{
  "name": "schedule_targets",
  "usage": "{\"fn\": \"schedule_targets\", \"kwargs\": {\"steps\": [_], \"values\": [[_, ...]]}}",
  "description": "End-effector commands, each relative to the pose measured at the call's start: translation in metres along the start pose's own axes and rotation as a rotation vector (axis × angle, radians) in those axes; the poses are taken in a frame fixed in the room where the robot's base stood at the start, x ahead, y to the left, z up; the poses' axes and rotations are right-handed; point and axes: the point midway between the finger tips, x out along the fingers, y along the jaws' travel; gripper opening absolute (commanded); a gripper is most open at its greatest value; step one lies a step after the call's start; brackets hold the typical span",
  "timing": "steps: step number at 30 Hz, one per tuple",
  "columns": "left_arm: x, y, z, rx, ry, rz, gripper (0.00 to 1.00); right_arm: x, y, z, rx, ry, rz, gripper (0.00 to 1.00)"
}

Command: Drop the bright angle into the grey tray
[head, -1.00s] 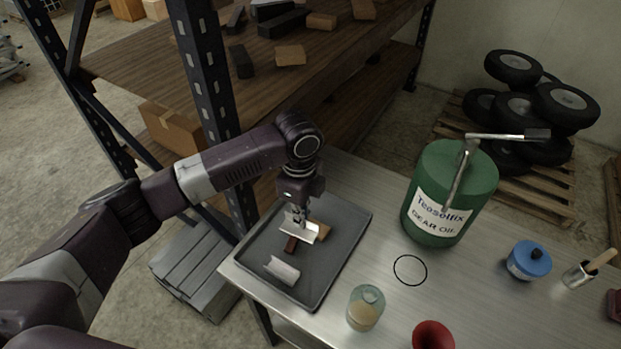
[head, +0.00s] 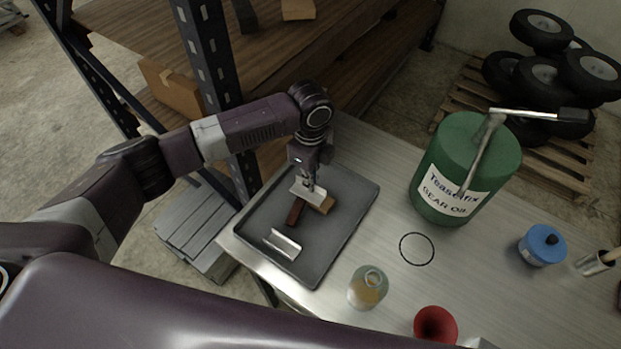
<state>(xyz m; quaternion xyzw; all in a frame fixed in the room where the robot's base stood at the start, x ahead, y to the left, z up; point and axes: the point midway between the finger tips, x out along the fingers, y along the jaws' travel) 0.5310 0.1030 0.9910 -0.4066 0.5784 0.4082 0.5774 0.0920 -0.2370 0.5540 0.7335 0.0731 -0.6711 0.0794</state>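My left gripper (head: 311,184) points down over the grey tray (head: 331,256) on the metal bench. It appears shut on a bright angle (head: 308,193), a short shiny L-shaped piece held over the tray's back part. A second bright angle (head: 283,243) lies in the tray's front part. A dark red-brown block (head: 296,211) and a tan block (head: 322,206) lie in the tray close to the held angle, which partly covers them. The gap between the held angle and the blocks is hard to judge. My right gripper is not in view.
A green gear oil drum (head: 465,170) with a metal-handled tool on top stands right of the tray. A glass jar (head: 367,288), a red cone-like cup (head: 435,325) and a blue can (head: 542,245) stand nearer. A black ring (head: 416,249) marks clear bench. A shelf rack (head: 210,60) stands behind.

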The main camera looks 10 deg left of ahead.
Motion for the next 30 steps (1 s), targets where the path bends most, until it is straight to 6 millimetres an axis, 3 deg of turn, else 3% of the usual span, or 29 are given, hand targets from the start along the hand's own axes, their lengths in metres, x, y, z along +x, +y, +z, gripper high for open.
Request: {"fn": "schedule_targets", "kwargs": {"steps": [2,5,7,13,18,22,26,30], "values": [[0.001,0.000,0.000,0.000,0.000,0.000,0.00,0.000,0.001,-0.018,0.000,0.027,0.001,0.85],[0.000,0.000,0.000,0.000,0.000,0.000,0.00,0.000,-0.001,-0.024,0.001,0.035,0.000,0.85],[0.000,0.000,0.000,0.000,0.000,0.000,0.00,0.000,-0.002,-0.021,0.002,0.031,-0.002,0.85],[0.000,0.000,0.000,0.000,0.000,0.000,0.24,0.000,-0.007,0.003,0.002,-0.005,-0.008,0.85],[0.000,0.000,0.000,0.000,0.000,0.000,0.25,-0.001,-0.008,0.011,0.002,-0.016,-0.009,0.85],[-0.001,0.000,0.000,0.000,0.000,0.000,0.25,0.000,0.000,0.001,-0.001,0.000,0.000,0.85],[-0.013,-0.001,0.000,0.000,0.001,-0.003,0.25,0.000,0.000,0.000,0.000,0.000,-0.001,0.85],[-0.039,-0.001,0.000,0.002,0.000,-0.004,0.25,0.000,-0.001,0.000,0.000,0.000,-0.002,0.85]]}}
